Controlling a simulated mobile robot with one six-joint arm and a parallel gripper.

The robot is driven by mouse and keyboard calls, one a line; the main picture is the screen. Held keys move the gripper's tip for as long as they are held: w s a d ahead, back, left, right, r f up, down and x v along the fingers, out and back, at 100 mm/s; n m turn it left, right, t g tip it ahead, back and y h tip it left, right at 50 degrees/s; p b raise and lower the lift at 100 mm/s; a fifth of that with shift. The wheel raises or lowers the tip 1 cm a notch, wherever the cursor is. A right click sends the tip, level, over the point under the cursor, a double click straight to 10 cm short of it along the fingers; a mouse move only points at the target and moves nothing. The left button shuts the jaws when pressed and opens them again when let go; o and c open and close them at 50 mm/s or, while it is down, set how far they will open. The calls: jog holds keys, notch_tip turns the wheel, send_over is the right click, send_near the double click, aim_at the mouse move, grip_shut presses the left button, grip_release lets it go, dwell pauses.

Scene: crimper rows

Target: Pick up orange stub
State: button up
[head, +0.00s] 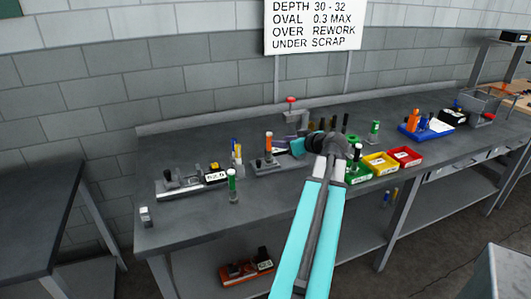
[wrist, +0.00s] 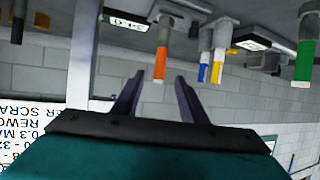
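The orange stub (head: 268,141) is an upright cylinder with an orange upper band and a grey lower part. It stands at a dark fixture block (head: 265,168) on the grey bench. My gripper (head: 281,149) is just to its right in the head view, pointing left at it. In the wrist view, which is upside down, the orange stub (wrist: 160,66) shows between and beyond the two open dark fingers (wrist: 159,82). The fingers look empty; I cannot tell whether the stub is between the tips.
Blue and yellow stubs (head: 236,150) and a green stub (head: 232,183) stand to the left, near a labelled fixture (head: 190,186). Green, yellow (head: 381,170) and red bins lie to the right. A blue tray (head: 425,133) holds another orange piece.

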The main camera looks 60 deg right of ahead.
aim_at(271, 150)
jog(key=shift+s+r, duration=0.1)
jog(key=shift+s, duration=0.1)
jog(key=shift+d, duration=0.1)
jog(key=shift+p+x, duration=1.05)
jog(key=shift+x, duration=3.25)
